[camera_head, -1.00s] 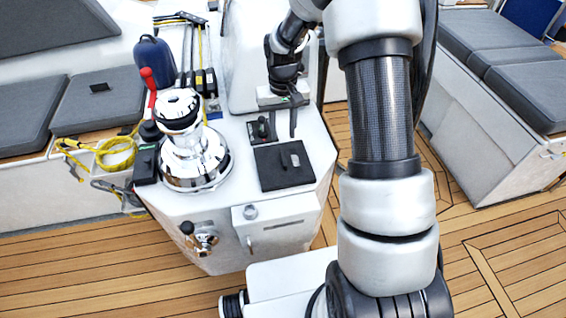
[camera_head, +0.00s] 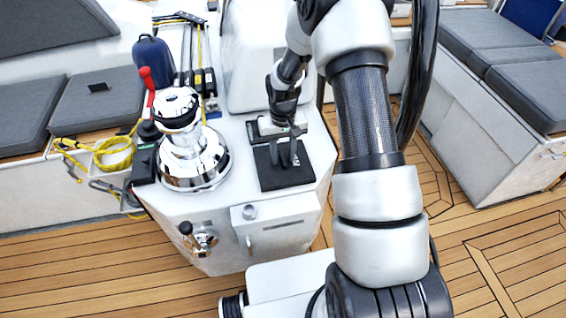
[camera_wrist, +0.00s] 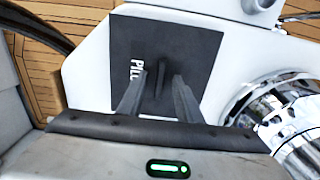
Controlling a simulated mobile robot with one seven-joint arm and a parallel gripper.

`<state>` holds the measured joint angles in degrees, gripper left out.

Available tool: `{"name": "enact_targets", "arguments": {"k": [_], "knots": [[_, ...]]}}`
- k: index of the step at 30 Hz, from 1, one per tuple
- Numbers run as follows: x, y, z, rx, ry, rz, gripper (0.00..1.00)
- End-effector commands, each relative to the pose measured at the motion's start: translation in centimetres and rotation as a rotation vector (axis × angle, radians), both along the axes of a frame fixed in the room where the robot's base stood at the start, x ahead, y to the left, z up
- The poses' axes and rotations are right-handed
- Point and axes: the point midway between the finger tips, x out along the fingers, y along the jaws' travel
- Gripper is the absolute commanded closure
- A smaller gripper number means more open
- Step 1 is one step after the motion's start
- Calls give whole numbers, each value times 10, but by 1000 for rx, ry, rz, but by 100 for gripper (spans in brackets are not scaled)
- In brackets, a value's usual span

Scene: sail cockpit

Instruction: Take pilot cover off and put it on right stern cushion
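The pilot cover (camera_head: 270,181) is a dark square flap lying flat on the white console. The wrist view shows the cover (camera_wrist: 195,55) with white lettering partly hidden by a finger, and a raised dark handle (camera_wrist: 160,74) in its middle. My gripper (camera_head: 284,158) is over the cover. In the wrist view my gripper (camera_wrist: 158,64) is open, with one finger on each side of the handle and gaps still visible. Grey cushions lie on the right bench (camera_head: 530,88) and the left bench (camera_head: 98,100); I cannot tell which is the right stern cushion.
A chrome winch (camera_head: 190,155) with a red-handled lever stands left of the cover. Yellow rope (camera_head: 112,153) hangs at the left bench. A blue bag (camera_head: 155,62) and rope clutches stand behind. Open teak floor (camera_head: 470,215) lies between console and right bench.

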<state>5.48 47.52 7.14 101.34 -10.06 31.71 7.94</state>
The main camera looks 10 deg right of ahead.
Motion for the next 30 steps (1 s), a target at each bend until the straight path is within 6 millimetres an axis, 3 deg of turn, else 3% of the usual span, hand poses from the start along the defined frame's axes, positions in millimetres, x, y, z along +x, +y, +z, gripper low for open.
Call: {"name": "enact_targets", "arguments": {"k": [2,6,8,19,30], "knots": [[0,0,0,0,0,0,70],[0,0,0,0,0,0,93],[0,0,0,0,0,0,100],[0,0,8,0,-1,0,100],[1,0,77,0,-2,0,100]]}}
